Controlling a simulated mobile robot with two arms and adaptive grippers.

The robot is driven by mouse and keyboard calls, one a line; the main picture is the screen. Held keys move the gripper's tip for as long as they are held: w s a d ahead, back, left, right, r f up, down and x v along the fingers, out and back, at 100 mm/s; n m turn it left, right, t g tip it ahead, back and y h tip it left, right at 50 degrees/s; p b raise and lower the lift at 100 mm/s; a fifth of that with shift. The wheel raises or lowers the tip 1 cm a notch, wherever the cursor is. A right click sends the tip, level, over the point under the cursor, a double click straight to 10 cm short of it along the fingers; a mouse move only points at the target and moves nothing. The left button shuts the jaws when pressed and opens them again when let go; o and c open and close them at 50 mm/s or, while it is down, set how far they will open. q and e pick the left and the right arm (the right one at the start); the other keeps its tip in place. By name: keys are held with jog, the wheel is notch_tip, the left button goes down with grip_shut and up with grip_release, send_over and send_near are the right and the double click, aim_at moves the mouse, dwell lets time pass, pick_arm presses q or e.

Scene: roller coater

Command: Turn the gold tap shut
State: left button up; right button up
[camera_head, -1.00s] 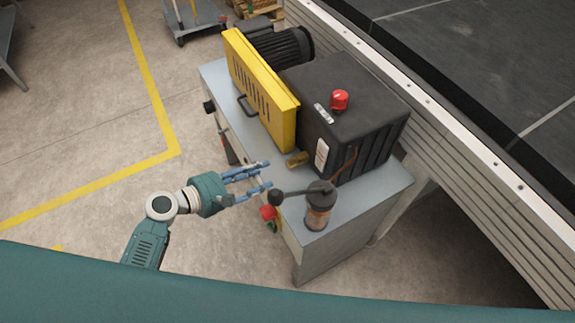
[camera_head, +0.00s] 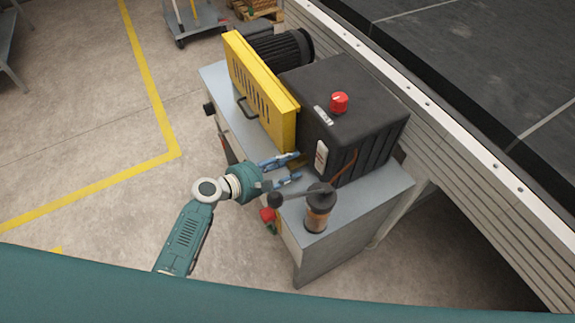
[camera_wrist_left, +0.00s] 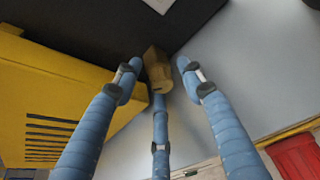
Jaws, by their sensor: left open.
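The gold tap (camera_wrist_left: 157,68) is a small brass block on the side of the black housing. In the head view the tap (camera_head: 298,163) is partly covered by my left gripper's fingers. My left gripper (camera_head: 297,167) has blue fingers and is open. In the left wrist view the tips of my left gripper (camera_wrist_left: 160,72) stand on both sides of the tap, with a third finger below it. A gap shows between the side fingers and the tap. Whether the third finger touches it I cannot tell. My right gripper is not in view.
A yellow slotted guard (camera_head: 262,95) stands left of the black housing (camera_head: 345,115), which carries a red knob (camera_head: 339,102). A lever on a cylindrical pot (camera_head: 318,210) stands close to the gripper. A red button (camera_head: 268,215) sits on the cabinet's front.

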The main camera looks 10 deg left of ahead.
pick_arm(q)
jog(key=shift+c, duration=0.2)
grip_shut()
jog(key=shift+s+d+f, duration=0.1)
jog(key=shift+f, duration=0.1)
jog(key=m+t+b, duration=0.1)
jog(key=m+b, duration=0.1)
jog(key=b, duration=0.1)
jog(key=shift+s+f+y, duration=0.1)
jog(key=shift+f+y, duration=0.1)
jog(key=shift+y, duration=0.2)
jog(key=shift+d+r+m+t+b, duration=0.1)
jog(key=shift+r+m+t+b, duration=0.1)
jog(key=shift+m+t+b, duration=0.25)
jog(key=shift+o, duration=0.2)
grip_release()
jog(key=shift+r, duration=0.1)
